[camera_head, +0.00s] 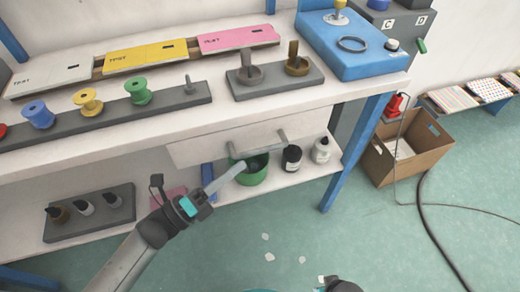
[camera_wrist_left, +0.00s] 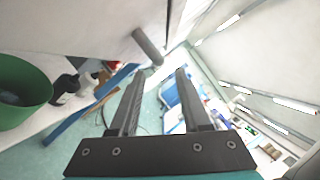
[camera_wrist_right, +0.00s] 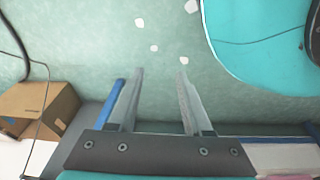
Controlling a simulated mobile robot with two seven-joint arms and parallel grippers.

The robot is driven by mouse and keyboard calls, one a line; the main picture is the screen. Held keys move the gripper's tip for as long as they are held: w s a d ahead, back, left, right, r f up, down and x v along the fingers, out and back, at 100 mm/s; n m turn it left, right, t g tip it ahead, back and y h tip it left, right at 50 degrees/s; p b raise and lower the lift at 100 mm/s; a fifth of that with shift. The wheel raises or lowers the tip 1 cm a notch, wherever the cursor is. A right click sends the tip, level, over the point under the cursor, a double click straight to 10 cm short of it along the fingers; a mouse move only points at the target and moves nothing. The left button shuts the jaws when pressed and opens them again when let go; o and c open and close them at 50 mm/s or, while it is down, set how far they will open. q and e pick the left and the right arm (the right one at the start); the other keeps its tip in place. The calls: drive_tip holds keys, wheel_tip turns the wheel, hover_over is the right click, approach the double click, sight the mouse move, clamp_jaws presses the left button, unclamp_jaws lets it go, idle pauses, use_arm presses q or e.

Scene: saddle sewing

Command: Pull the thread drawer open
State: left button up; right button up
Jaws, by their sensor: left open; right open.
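The thread drawer (camera_head: 205,147) is a pale drawer under the tabletop and looks shut. Its grey bar handle (camera_head: 258,143) runs along the front. My left gripper (camera_head: 240,168) is just in front of and below the handle, apart from it. In the left wrist view, the handle (camera_wrist_left: 148,46) stands out from the drawer front (camera_wrist_left: 85,25), just beyond the open, empty fingers. My right gripper is open and empty in the right wrist view (camera_wrist_right: 160,73), over the floor. In the head view only a dark part of that arm shows at the bottom edge.
A green pot (camera_head: 253,174) and two bottles (camera_head: 292,158) stand on the lower shelf under the drawer. A blue table leg (camera_head: 352,155) is to the right, with a cardboard box (camera_head: 410,155) beyond. Thread spools (camera_head: 88,101) stand on the tabletop. The floor in front is mostly clear.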

sight(260, 149)
use_arm(q)
drive_tip(key=x, duration=0.7)
drive_tip(key=shift+w+d, duration=0.15)
clamp_jaws()
idle(1.2)
